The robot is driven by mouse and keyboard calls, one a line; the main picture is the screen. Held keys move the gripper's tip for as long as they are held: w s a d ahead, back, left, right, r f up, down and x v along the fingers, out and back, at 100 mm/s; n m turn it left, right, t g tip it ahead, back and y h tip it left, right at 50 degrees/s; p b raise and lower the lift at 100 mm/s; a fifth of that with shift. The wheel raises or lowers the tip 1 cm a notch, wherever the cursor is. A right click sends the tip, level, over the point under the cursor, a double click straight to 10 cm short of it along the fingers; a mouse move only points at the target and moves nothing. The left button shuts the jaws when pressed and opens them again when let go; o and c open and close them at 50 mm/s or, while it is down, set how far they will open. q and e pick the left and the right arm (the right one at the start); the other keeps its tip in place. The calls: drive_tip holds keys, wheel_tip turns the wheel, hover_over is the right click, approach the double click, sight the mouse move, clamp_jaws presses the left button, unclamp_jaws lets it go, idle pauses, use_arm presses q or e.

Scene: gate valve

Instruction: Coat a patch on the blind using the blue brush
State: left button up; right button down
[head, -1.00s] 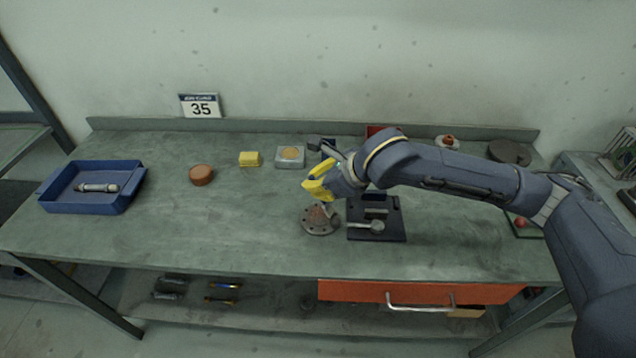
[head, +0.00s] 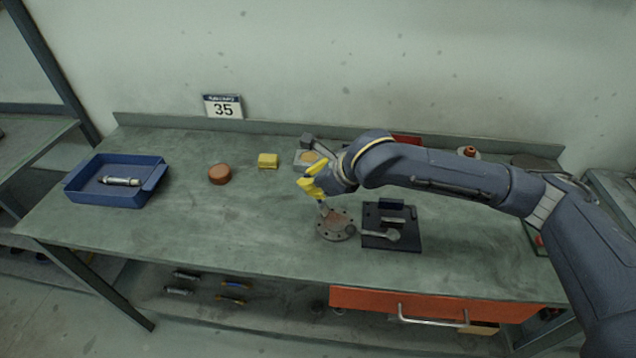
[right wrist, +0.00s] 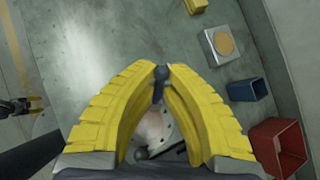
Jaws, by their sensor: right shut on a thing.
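The blind (head: 337,226) is a round metal flange with bolt holes, lying flat on the green bench. A reddish-brown area shows on its face. My right gripper (head: 313,184) has yellow fingers and is shut on the blue brush, above the blind's left side. The dark blue handle end (right wrist: 161,74) shows between the fingertips in the right wrist view. A pale brush tip (head: 324,209) points down at the blind; I cannot tell if it touches. The blind (right wrist: 165,125) is partly hidden by the fingers there. A yellow and dark shape (right wrist: 22,105) looks like my left gripper.
A black plate fixture (head: 392,228) stands right of the blind. A blue bin (head: 118,181) sits far left. The bench's left middle is clear.

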drive_tip(key=shift+w+a, duration=0.1)
drive_tip(key=shift+a, duration=0.05)
drive_tip(key=shift+s+d, duration=2.45)
drive_tip(key=shift+d, duration=0.2)
drive_tip(key=w+a, duration=0.3)
drive_tip(key=a, duration=0.3)
drive_tip(key=shift+a+r, duration=0.1)
drive_tip(key=shift+r, duration=2.9)
